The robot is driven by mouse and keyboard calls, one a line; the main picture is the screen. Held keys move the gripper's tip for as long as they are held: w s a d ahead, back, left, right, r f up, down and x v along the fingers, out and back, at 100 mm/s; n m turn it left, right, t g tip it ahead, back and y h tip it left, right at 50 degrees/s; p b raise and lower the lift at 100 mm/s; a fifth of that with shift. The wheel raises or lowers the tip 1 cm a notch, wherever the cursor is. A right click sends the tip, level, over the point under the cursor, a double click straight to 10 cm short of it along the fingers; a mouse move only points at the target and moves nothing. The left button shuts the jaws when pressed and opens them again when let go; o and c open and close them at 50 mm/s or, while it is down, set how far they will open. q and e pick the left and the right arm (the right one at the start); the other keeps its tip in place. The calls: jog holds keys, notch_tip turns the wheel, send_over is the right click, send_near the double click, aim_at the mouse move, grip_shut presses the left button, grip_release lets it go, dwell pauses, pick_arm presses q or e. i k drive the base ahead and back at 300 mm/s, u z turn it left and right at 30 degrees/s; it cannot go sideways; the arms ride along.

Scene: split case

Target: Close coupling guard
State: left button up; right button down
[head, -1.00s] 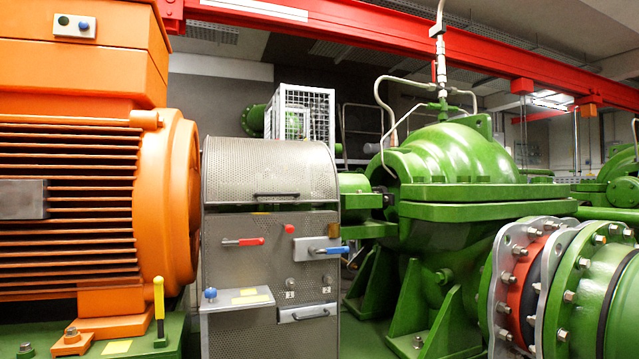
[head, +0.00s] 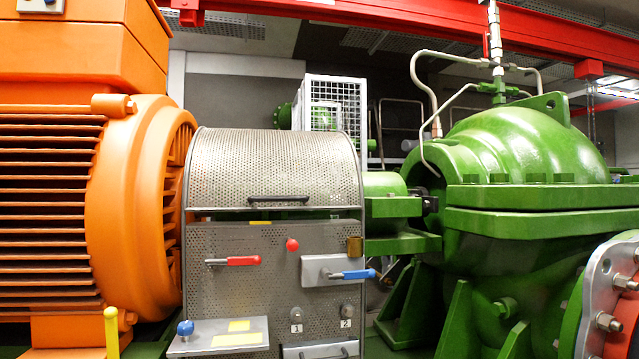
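The coupling guard (head: 230,290) is a grey perforated metal case between the orange motor and the green pump. Its curved upper cover (head: 270,165) has a black bar handle (head: 278,200). A dark gap shows between the cover's lower edge and the front panel. On the front panel are a red-handled lever (head: 240,261), a red knob (head: 292,245) and a blue-handled lever (head: 355,274) on a plate, both levers lying about level. Two round studs sit above labels 1 (head: 296,328) and 2 (head: 346,323). Neither of my grippers is in view.
The orange motor (head: 140,210) stands close at the left and the green pump (head: 520,220) at the right. A small shelf (head: 190,345) with a blue knob juts from the guard's lower left. A yellow-topped post (head: 111,325) stands before the motor. A red beam runs overhead.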

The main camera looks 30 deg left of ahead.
aim_at(316, 137)
jog(key=u, duration=0.35)
jog(key=i, duration=0.85)
jog(key=u, duration=0.7)
